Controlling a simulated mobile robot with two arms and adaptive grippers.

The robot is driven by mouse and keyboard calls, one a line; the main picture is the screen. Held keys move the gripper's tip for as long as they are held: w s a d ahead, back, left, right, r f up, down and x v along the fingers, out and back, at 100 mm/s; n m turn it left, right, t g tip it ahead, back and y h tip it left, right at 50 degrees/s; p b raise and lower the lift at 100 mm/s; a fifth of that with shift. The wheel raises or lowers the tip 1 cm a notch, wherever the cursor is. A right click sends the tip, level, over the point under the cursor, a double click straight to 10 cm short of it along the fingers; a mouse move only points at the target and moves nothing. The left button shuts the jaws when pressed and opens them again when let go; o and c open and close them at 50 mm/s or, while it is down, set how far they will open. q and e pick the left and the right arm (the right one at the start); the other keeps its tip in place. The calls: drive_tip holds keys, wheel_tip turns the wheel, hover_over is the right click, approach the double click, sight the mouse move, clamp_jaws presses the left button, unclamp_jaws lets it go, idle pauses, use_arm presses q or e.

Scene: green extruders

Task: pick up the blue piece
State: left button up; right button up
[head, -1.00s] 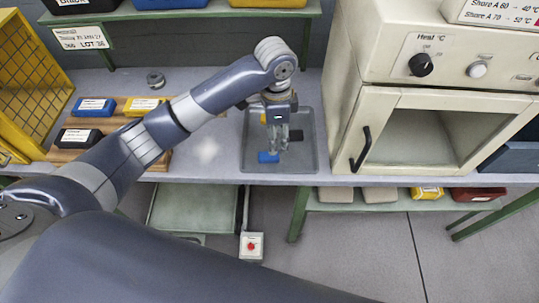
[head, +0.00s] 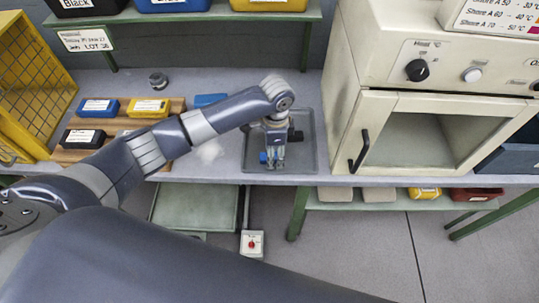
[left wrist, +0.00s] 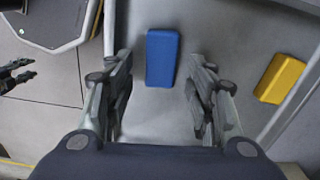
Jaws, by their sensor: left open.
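The blue piece (left wrist: 162,58) is a small rectangular block lying in a shallow grey tray. In the head view the blue piece (head: 263,157) shows beside the fingertips, partly covered. My left gripper (head: 274,163) points down over the tray. In the left wrist view its fingers (left wrist: 160,92) are open and empty, with the block ahead, in line with the gap between them. I cannot tell the height left above it. A yellow block (left wrist: 281,78) lies to the right in the same view. A dark two-fingered gripper at the left edge, apparently my right gripper (left wrist: 17,78), is small and unclear.
The tray (head: 308,163) sits near the bench's front edge. A cream oven (head: 430,100) stands close on its right. A wooden board (head: 70,156) with several coloured boxes is on the left. A blue object (head: 210,100) lies behind my arm. A green shelf (head: 180,20) is at the back.

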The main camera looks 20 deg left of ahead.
sight(275, 159)
use_arm(q)
drive_tip(key=shift+f, duration=0.3)
drive_tip(key=c, duration=1.1)
drive_tip(key=shift+r, duration=0.15)
drive_tip(key=shift+r, duration=0.25)
wheel_tip(275, 159, up, 2)
drive_tip(key=shift+w+r+b, duration=0.1)
drive_tip(key=shift+w+b, duration=0.05)
drive_tip(key=shift+b, duration=0.35)
drive_tip(key=shift+s+d+r, duration=0.25)
drive_tip(key=shift+s, duration=0.4)
drive_tip(key=s+d, duration=0.1)
drive_tip(key=s, duration=0.3)
drive_tip(key=s+d+r+b, duration=0.1)
drive_tip(key=s, duration=0.4)
drive_tip(key=s+d, duration=0.2)
drive_tip(key=s, duration=0.3)
drive_tip(key=shift+s+d+r+b, duration=0.1)
drive_tip(key=shift+s+r+b, duration=0.05)
drive_tip(key=shift+r+b, duration=0.2)
